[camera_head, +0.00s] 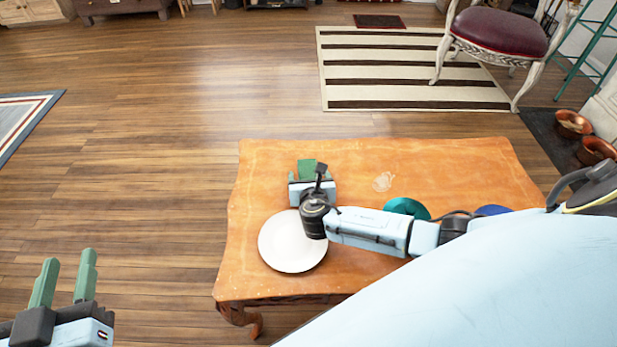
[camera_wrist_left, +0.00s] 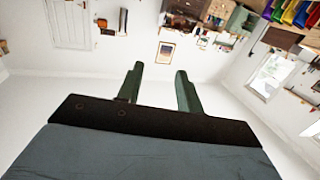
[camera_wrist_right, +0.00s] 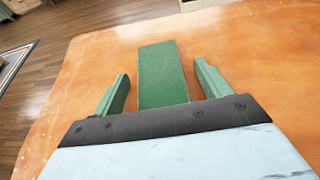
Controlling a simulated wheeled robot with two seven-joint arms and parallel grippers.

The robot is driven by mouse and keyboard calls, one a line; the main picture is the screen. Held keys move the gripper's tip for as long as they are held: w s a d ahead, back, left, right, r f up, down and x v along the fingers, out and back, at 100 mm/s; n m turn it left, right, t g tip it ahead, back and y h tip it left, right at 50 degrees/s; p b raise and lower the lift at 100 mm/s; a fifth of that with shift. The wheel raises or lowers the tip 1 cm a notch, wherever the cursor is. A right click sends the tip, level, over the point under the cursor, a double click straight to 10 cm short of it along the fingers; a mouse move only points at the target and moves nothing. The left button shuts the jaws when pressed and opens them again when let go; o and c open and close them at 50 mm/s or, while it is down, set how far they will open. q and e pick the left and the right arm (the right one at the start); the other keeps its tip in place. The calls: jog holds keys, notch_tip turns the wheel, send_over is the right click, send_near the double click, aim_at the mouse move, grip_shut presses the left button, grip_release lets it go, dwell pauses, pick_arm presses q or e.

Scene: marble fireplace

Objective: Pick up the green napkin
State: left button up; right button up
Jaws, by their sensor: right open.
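The green napkin (camera_head: 306,167) lies on the orange wooden table (camera_head: 440,170), partly hidden by my right gripper in the head view. In the right wrist view the napkin (camera_wrist_right: 162,75) is a flat green rectangle between and beyond the fingers. My right gripper (camera_wrist_right: 161,71) is open, with one finger on each side of the napkin and visible gaps to it. Its height above the table is hard to tell. In the head view the right gripper (camera_head: 311,174) is at the table's far left. My left gripper (camera_head: 67,262) is open and empty, off the table at lower left.
A white plate (camera_head: 285,246) sits on the table below my right wrist. A clear, glass-like item (camera_head: 383,182) stands to the right. A teal round item (camera_head: 407,207) and a blue item (camera_head: 492,210) are partly hidden by my arm. The far right tabletop is clear.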

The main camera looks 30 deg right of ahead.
jog(key=shift+w+d, duration=0.1)
jog(key=shift+w, duration=0.1)
jog(key=c, duration=1.1)
jog(key=shift+o, duration=0.2)
